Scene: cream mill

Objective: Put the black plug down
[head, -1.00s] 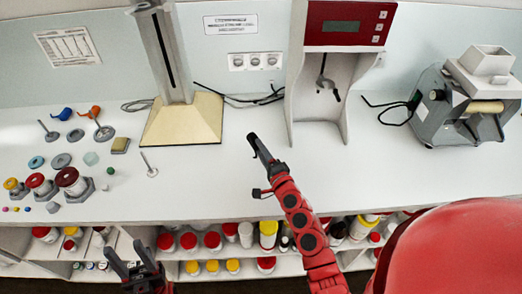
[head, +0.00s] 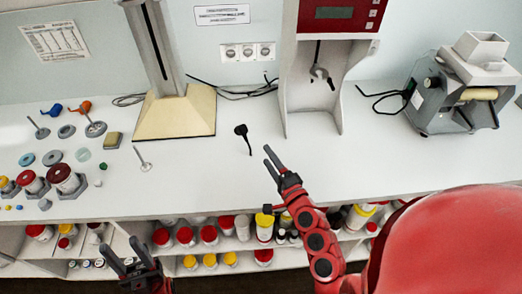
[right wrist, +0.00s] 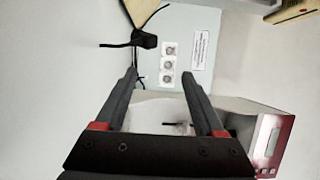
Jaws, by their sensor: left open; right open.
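The black plug (head: 241,130) lies on the white bench top (head: 205,175) in the head view, with a short piece of cord pointing toward the front. It also shows in the right wrist view (right wrist: 145,40), beyond the fingertips. My right gripper (head: 268,155) is open and empty, to the right and in front of the plug, apart from it. Its two fingers show spread in the right wrist view (right wrist: 160,80). My left gripper (head: 121,244) is open and empty in front of the shelf below the bench.
A wall socket strip (head: 248,52) is behind the plug. A cream-based stand (head: 175,118) is to the left, a red-topped machine (head: 335,60) to the right, a grey mill (head: 455,95) farther right. Jars and small parts crowd the bench's left end. The front middle is clear.

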